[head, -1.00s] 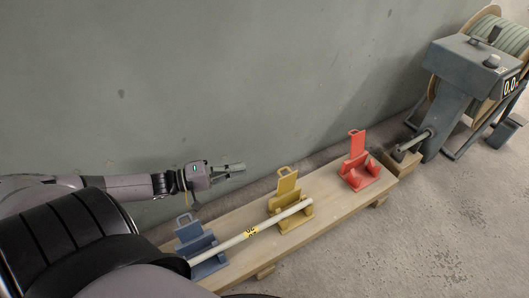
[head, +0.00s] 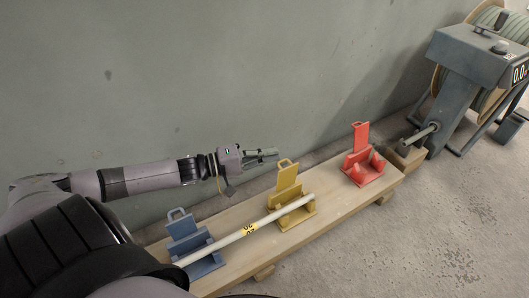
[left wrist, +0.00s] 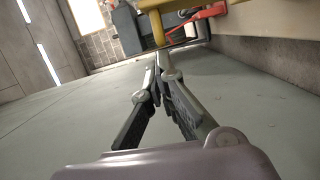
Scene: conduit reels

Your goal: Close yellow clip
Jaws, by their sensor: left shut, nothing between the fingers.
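The yellow clip (head: 287,178) stands on the wooden bench with its flap raised upright. A pale conduit (head: 280,213) lies across the yellow clip's cradle and the blue clip (head: 190,238). A yellow band with dark marks is on the conduit. My left gripper (head: 274,155) is shut and empty, just left of and slightly above the yellow flap, on the wall side. In the left wrist view the fingers (left wrist: 165,62) are together, and a yellow part of the clip (left wrist: 157,27) shows beyond their tips. My right gripper is not in view.
The red clip (head: 361,158) stands empty with its flap up, farther right on the bench (head: 335,200). A grey reel machine (head: 460,75) stands beyond the bench at the right. The wall (head: 240,70) runs close behind my left arm.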

